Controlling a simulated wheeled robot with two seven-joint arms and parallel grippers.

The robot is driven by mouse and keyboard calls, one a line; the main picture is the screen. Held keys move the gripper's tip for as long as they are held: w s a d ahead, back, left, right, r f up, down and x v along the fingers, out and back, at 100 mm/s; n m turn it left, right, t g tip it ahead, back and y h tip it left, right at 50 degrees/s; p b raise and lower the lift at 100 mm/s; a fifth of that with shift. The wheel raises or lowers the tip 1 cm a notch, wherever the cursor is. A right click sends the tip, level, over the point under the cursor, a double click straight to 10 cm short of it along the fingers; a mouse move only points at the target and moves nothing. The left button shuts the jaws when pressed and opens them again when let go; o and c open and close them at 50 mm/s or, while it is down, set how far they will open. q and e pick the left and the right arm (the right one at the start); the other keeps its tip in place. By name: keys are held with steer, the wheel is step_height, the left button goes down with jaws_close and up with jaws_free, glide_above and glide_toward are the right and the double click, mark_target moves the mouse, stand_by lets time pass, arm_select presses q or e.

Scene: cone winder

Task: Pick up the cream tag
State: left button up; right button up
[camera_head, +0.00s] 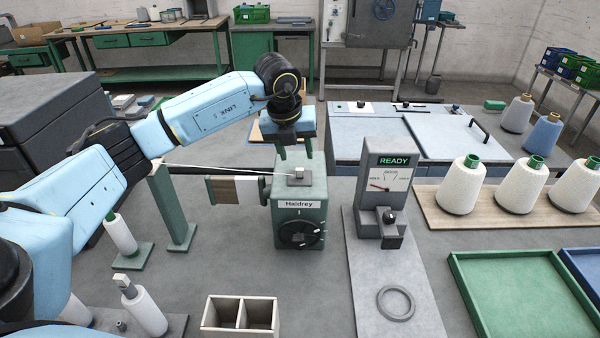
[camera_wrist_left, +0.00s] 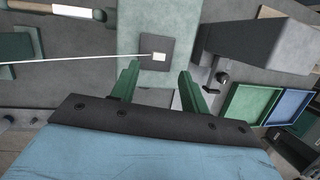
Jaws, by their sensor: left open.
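The small cream tag (camera_head: 299,172) sits on a dark square pad (camera_head: 299,181) on top of the green Haldrey machine (camera_head: 299,215). A thin white thread runs to it from the left. In the left wrist view the tag (camera_wrist_left: 159,57) lies on the dark pad, just beyond the fingertips and between their lines. My left gripper (camera_head: 295,153) is open and empty, pointing down above and slightly behind the tag. Its two green fingers also show in the left wrist view (camera_wrist_left: 160,75), apart from the tag. My right gripper is not in view.
A grey gauge stand (camera_head: 386,175) reading READY stands right of the machine. A green post (camera_head: 172,205) stands to the left under my left arm. White cones (camera_head: 459,187) stand on a board at right. A divided box (camera_head: 240,314) and green tray (camera_head: 520,295) are in front.

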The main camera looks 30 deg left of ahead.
mark_target(299, 169)
arm_select(q)
steer(key=shift+p+x, duration=0.3)
steer(key=shift+x, duration=2.7)
steer(key=shift+s+a, duration=0.1)
steer(key=c, duration=0.8)
